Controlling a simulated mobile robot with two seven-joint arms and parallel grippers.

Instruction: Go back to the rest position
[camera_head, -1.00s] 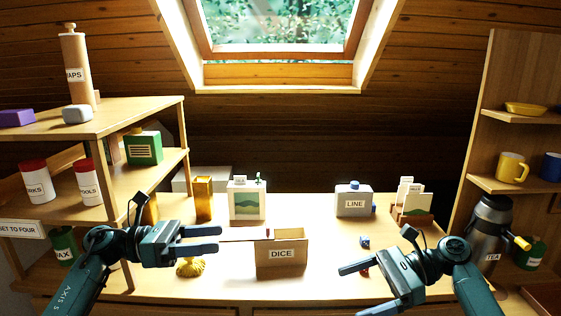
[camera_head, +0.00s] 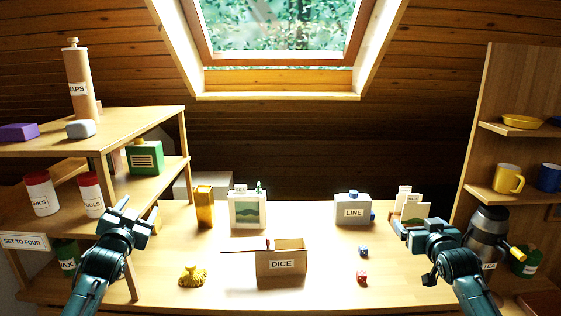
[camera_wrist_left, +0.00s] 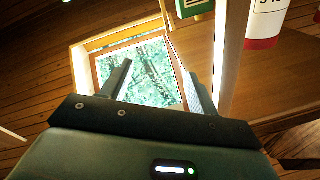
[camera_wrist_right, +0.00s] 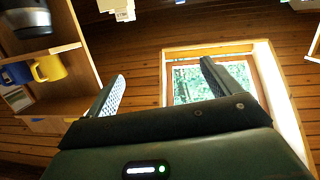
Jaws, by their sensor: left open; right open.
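My left gripper (camera_head: 132,214) is raised in front of the left shelf in the head view. In the left wrist view its two fingers (camera_wrist_left: 155,88) are spread with nothing between them, and the window shows behind. My right gripper (camera_head: 416,226) is raised at the right, in front of the card holder and the flask. In the right wrist view its fingers (camera_wrist_right: 160,85) stand apart and empty, with the window and wooden wall beyond.
The DICE box (camera_head: 281,262) stands on the desk, with a blue die (camera_head: 363,250) and a red die (camera_head: 362,277) to its right. A yellow ornament (camera_head: 193,275) is at its left. The LINE box (camera_head: 353,211) and flask (camera_head: 487,232) stand farther right.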

